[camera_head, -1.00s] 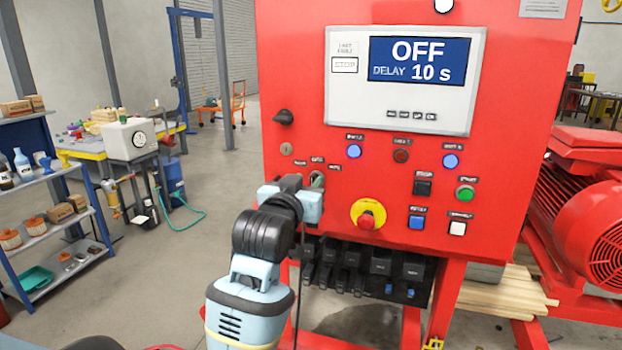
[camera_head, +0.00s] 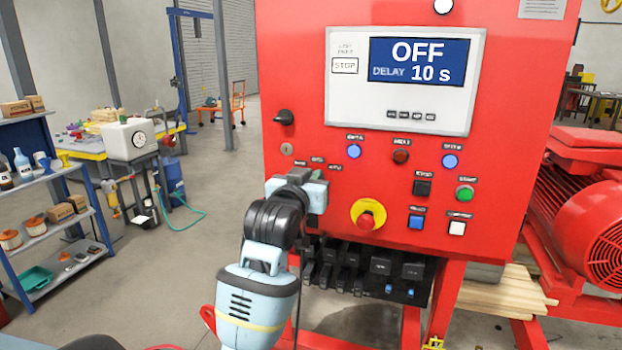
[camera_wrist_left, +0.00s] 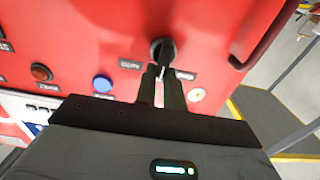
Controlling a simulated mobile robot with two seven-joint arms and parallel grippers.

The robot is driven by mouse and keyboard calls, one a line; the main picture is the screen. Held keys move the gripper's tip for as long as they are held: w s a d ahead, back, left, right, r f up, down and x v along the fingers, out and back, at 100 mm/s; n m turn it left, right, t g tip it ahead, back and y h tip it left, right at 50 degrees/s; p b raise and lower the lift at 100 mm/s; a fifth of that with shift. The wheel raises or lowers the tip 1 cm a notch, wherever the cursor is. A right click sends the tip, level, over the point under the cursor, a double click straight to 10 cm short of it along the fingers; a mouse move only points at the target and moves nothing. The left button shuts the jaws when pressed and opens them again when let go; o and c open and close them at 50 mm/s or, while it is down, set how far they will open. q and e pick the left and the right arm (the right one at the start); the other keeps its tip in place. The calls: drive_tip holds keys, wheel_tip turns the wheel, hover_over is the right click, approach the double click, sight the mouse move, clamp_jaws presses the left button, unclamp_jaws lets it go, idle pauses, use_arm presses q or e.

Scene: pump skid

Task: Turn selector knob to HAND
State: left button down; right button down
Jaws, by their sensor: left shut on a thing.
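The black selector knob (camera_wrist_left: 163,50) shows in the left wrist view on the red panel (camera_wrist_left: 100,25), between small label plates whose lettering I cannot read surely. My left gripper (camera_wrist_left: 160,80) is shut on the knob, its two dark fingers reaching to the knob's near end. In the head view my left gripper (camera_head: 314,184) is against the lower left of the red panel and hides the knob. The knob's exact pointing direction is partly covered by the fingers. The display (camera_head: 419,61) above reads OFF, DELAY 10 s. My right gripper is not in view.
A red and yellow emergency stop button (camera_head: 367,216) sits just right of my left gripper. Several buttons and lamps are further right. A black door handle (camera_head: 284,117) and a key lock (camera_head: 286,149) are above left. Black parts (camera_head: 350,262) sit below the panel.

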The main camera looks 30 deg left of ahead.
use_arm(q)
drive_tip(key=shift+f, duration=0.25)
drive_tip(key=n, duration=0.6)
drive_tip(key=a+f+n, duration=0.1)
drive_tip(key=n, duration=0.2)
drive_tip(key=shift+s+a+n, duration=0.1)
drive_tip(key=shift+n, duration=0.3)
idle(0.5)
drive_tip(key=c, duration=1.6)
unclamp_jaws()
drive_tip(key=shift+o, duration=0.5)
drive_tip(key=shift+r, duration=0.2)
